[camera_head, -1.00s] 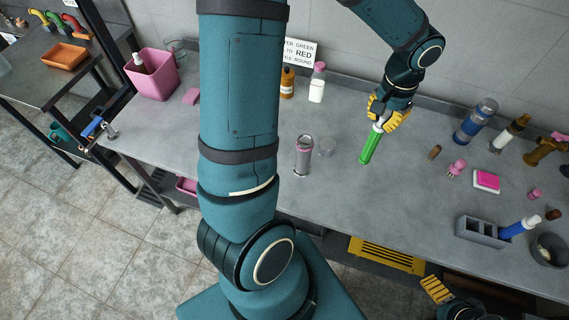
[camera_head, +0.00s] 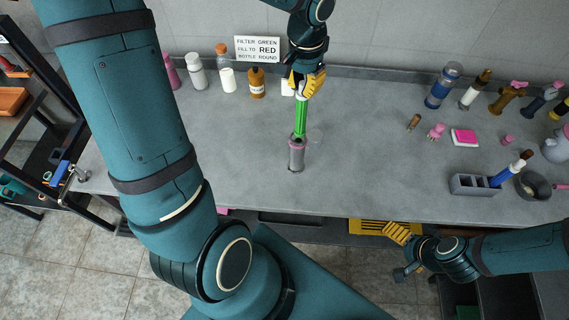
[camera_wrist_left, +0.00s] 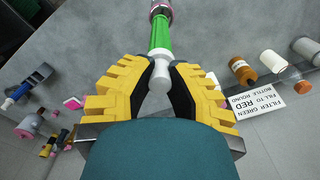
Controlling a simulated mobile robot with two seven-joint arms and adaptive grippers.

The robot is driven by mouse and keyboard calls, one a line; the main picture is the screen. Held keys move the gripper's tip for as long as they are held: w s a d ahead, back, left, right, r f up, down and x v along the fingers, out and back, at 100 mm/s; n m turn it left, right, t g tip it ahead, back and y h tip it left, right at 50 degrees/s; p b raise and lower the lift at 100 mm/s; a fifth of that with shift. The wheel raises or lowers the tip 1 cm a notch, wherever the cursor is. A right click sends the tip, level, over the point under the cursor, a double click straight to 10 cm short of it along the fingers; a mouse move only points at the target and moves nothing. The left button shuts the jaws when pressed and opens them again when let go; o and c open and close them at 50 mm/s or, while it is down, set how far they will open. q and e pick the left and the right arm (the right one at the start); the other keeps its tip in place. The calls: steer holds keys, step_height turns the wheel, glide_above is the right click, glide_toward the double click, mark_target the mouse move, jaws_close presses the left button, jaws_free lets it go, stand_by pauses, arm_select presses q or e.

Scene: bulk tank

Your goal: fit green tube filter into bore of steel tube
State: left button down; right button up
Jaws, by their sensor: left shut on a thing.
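The green tube filter (camera_head: 301,116) is a bright green rod with a white end. My left gripper (camera_head: 302,92) is shut on its white upper end and holds it nearly upright. The steel tube (camera_head: 296,158), with a pink ring near its top, stands on the bench below. The filter's lower end meets the tube's mouth; I cannot tell how far it is inside. In the left wrist view the white end (camera_wrist_left: 160,73) lies between the yellow fingers, and the green body runs to the tube's ring (camera_wrist_left: 161,8). My right gripper (camera_head: 398,233) is below the bench's front edge.
Bottles, including an amber one (camera_head: 256,83), stand along the back wall under a sign (camera_head: 257,49). At right are a blue bottle (camera_head: 443,86), a pink sponge (camera_head: 464,137), a grey block holder (camera_head: 472,185) and a bowl (camera_head: 534,184).

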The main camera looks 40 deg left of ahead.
mark_target(298, 133)
arm_select(q)
steer(key=shift+s+a, duration=0.1)
steer(key=shift+f, duration=0.3)
step_height(298, 133, down, 13)
steer(key=shift+f+b, duration=0.1)
steer(key=shift+b, duration=0.55)
steer(key=shift+f, duration=2.1)
steer(key=shift+b, duration=0.3)
steer(key=shift+f, duration=0.15)
steer(key=c, duration=1)
jaws_free()
